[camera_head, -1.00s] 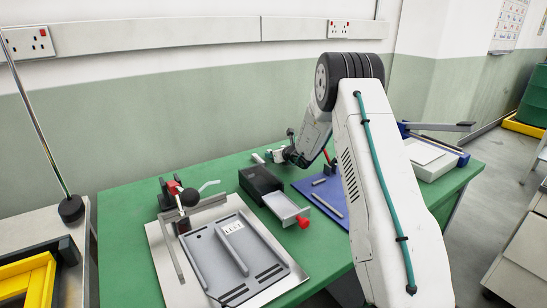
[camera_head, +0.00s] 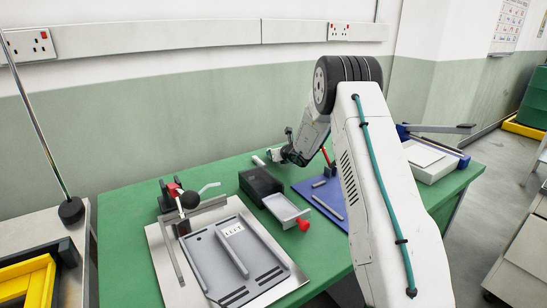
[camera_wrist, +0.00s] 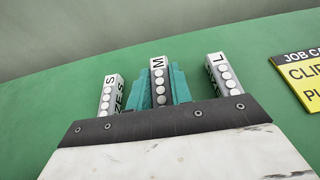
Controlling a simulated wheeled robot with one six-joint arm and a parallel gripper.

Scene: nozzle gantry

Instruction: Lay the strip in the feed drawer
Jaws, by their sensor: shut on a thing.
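In the wrist view my gripper (camera_wrist: 161,88) has its teal fingers on both sides of the middle strip (camera_wrist: 159,78), marked M, and is shut on it. The strip is grey with a row of pale round dots. A similar strip marked S (camera_wrist: 109,93) lies to its left and one marked L (camera_wrist: 222,72) to its right, both apart from the fingers. In the head view my gripper (camera_head: 277,155) is low over the back of the green table, behind the black feed housing (camera_head: 259,182). The feed drawer (camera_head: 284,206) is pulled out, looks empty and has a red knob.
A grey plate (camera_head: 210,262) marked LEFT lies on a metal base at front left, with a red clamp (camera_head: 175,188) behind it. A blue mat (camera_head: 318,193) with grey rods lies right of the drawer. A yellow card (camera_wrist: 304,75) is right of the strips.

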